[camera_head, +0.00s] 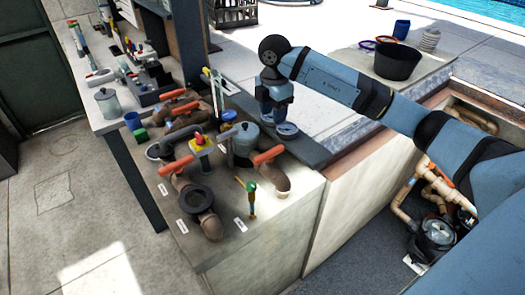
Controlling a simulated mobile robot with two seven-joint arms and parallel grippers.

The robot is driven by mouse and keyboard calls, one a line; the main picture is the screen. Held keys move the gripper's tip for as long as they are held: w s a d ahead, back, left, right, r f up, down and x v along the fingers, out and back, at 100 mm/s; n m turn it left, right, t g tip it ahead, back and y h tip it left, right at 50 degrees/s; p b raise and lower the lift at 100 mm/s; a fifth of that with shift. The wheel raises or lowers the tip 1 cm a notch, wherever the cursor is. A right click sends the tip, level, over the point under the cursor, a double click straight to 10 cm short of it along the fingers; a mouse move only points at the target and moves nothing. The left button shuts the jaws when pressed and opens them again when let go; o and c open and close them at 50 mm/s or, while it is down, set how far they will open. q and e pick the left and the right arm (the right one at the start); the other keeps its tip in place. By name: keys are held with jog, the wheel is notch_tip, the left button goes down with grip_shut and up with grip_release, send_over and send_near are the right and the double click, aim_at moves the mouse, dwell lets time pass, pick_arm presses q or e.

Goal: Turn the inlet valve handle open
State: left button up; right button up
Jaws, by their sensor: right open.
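Several brown pipe valves with orange-red lever handles stand on the pale bench top. One handle (268,155) is at the right, one (176,165) at the front left, and two more (186,108) lie farther back. Small white labels (183,226) lie by them, too small to read, so I cannot tell which handle is the inlet's. My right gripper (279,112) points down at the bench's back right edge, behind and above the right handle and apart from it. It is open; its fingertips are hard to make out. My left gripper is out of view.
A grey lidded canister (244,140) stands between the valves and my right gripper. A small upright tool (250,197) stands at the front right. A black bucket (397,61) sits on the far ledge. An open pit with pipes (430,190) lies at the right.

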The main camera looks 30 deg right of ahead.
aim_at(272, 150)
notch_tip(272, 150, down, 14)
jog(key=shift+d+r+p, duration=0.1)
jog(key=shift+r+p, duration=0.1)
jog(key=shift+p, duration=0.95)
grip_shut()
